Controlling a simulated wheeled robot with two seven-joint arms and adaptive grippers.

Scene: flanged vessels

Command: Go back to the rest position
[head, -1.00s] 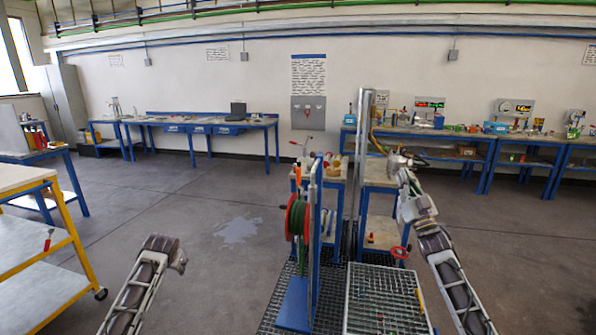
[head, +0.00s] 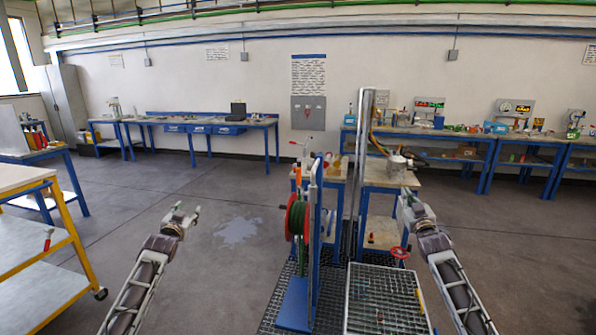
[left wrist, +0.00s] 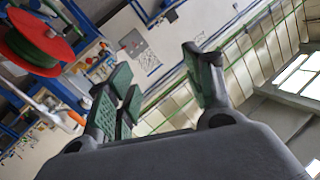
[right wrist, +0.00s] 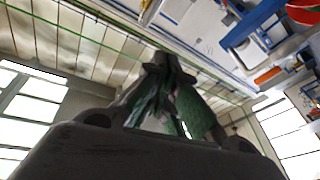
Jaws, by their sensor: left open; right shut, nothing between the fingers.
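My left gripper (head: 187,213) is raised over the open floor at the left of the head view. Its green-padded fingers stand apart and empty in the left wrist view (left wrist: 160,80). My right gripper (head: 406,195) is in front of the small bench with the metal flanged vessel (head: 397,165). In the right wrist view its fingers (right wrist: 172,75) are together with nothing held. The right gripper is apart from the vessel as far as the head view shows.
A blue stand with a red reel (head: 297,218) and a metal post (head: 361,180) stand between my arms. A grating cart (head: 385,295) is in front. A yellow-framed table (head: 60,250) is at the left.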

